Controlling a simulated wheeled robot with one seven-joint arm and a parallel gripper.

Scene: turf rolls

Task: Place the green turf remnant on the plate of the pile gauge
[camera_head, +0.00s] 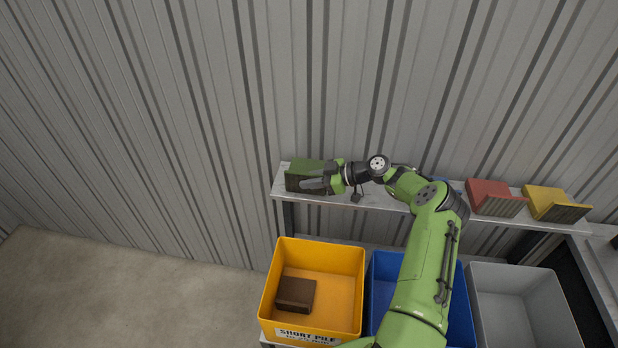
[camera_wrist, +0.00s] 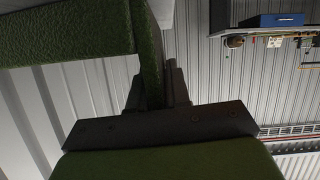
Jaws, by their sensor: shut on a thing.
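The green turf remnant (camera_head: 306,166) is at the left end of the wall shelf in the head view. It is an angled piece with a dark side facing the camera. My gripper (camera_head: 322,181) reaches it from the right and is shut on it. In the wrist view my gripper (camera_wrist: 155,88) has one panel of the green turf remnant (camera_wrist: 148,45) between its fingers, and another panel extends to the left. I cannot tell whether the turf touches the shelf. I cannot make out the pile gauge or its plate in either view.
On the wall shelf (camera_head: 385,201) are a red piece (camera_head: 492,194), a yellow piece (camera_head: 553,201) and a mostly hidden blue piece. Below stand a yellow bin (camera_head: 355,285) holding a brown piece (camera_head: 296,293), a blue bin and a grey bin (camera_head: 524,273). The left floor is clear.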

